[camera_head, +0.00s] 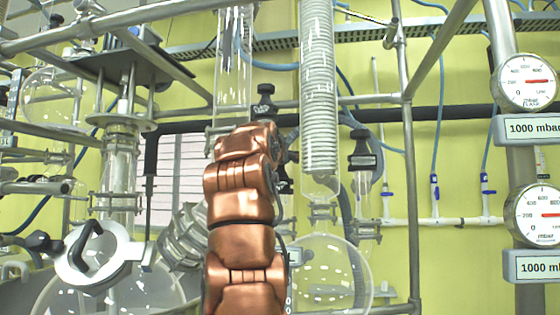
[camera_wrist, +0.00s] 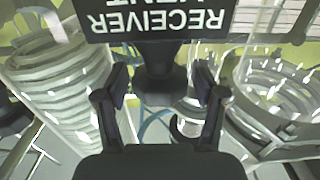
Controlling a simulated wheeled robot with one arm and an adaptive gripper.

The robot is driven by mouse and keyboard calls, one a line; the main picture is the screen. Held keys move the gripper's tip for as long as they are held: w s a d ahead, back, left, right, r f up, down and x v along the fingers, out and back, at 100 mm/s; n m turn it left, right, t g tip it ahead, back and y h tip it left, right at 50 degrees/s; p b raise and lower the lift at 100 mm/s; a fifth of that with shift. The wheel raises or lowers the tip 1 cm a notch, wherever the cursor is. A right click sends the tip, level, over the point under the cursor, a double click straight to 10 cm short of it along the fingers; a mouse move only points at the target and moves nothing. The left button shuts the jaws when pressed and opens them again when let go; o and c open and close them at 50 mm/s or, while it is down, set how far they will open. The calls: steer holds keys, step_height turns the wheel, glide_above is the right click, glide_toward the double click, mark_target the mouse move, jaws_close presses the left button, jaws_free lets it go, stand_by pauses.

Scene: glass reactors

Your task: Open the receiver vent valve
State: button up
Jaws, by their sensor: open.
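The receiver vent valve shows in the wrist view as a black stem and knob (camera_wrist: 162,62) under a black sign (camera_wrist: 155,18) reading RECEIVER VENT, upside down. My gripper (camera_wrist: 161,82) is open, with one finger on each side of the black part. Gaps seem to show between the finger pads and it; contact cannot be made out. In the head view my copper arm rises in the middle and hides most of the gripper. A black knob (camera_head: 264,95) shows just above the arm's top; I cannot tell if it is the same valve.
A coiled glass condenser (camera_head: 319,85) stands right of my arm, above a round flask (camera_head: 320,275). Another black-topped valve (camera_head: 362,160) is farther right. A metal frame post (camera_head: 408,180) and two gauges (camera_head: 527,82) stand at the right. A lidded vessel (camera_head: 95,255) is at left.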

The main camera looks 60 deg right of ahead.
steer(key=shift+w+r+m+g+h+p, duration=0.15)
steer(key=shift+m+g+h+p, duration=0.35)
steer(key=shift+m+g+p, duration=0.85)
steer(key=shift+f+g, duration=0.2)
steer(key=shift+g, duration=0.55)
steer(key=c, duration=0.9)
steer(key=shift+s+a+f+n+t+b, duration=0.1)
steer(key=shift+n+t+b, duration=0.25)
steer(key=shift+t+b, duration=0.25)
steer(key=shift+s+f+n+t+b, duration=0.1)
steer(key=shift+n+t+b, duration=0.2)
steer(key=shift+t+b, duration=0.25)
steer(key=shift+c, duration=0.2)
steer(key=shift+r+n+t+y, duration=0.25)
steer(key=shift+n+t+y, duration=0.45)
steer(key=shift+t, duration=0.45)
steer(key=shift+n+t, duration=0.5)
steer(key=shift+r+n+t+y+p, duration=0.1)
steer(key=shift+n+t+y+p, duration=0.3)
steer(key=shift+n+t+y, duration=0.45)
steer(key=shift+n+t+p, duration=0.25)
steer(key=shift+t+p, duration=0.4)
